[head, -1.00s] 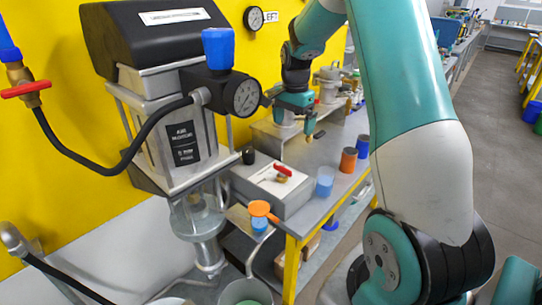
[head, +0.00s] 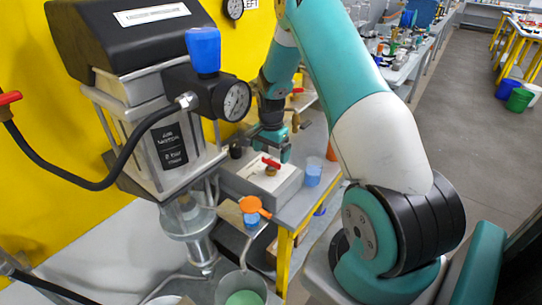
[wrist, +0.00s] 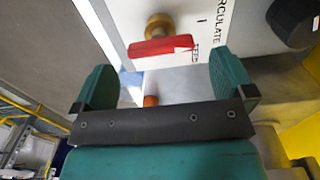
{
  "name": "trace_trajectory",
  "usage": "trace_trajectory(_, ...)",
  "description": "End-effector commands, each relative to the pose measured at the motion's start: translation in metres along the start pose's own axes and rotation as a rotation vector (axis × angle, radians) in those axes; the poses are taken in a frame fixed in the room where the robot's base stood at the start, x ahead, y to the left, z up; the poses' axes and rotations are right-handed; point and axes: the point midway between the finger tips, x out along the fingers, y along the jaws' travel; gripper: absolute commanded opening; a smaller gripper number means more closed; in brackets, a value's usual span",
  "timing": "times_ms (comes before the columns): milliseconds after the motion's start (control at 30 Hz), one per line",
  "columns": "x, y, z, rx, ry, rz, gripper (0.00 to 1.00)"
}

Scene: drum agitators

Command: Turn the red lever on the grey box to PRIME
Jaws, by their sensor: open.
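The grey box (head: 284,193) sits on the bench in the middle of the head view. Its red lever (head: 271,162) is on top, on a brass stem (wrist: 158,25). My gripper (head: 276,150) is just behind the lever in the head view. In the wrist view its open green fingers (wrist: 160,78) stand left and right below the lever, apparently not touching it.
A pump stand with a blue-capped gauge (head: 234,100) rises left of the box. A blue cup (head: 313,172) stands right of it. An orange-handled part (head: 252,205) is in front. A black knob (wrist: 292,22) shows at the wrist view's upper right.

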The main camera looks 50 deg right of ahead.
Motion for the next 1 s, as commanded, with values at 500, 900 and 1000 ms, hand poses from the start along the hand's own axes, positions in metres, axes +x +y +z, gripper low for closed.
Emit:
trace_trajectory(500, 0.033, 0.0, 0.0, 0.0, 0.0, 0.0, 1.0)
trace_trajectory(900, 0.032, 0.0, 0.0, -0.002, 0.0, 0.0, 0.57)
trace_trajectory(1000, 0.033, 0.0, 0.0, -0.012, 0.0, 0.0, 0.57)
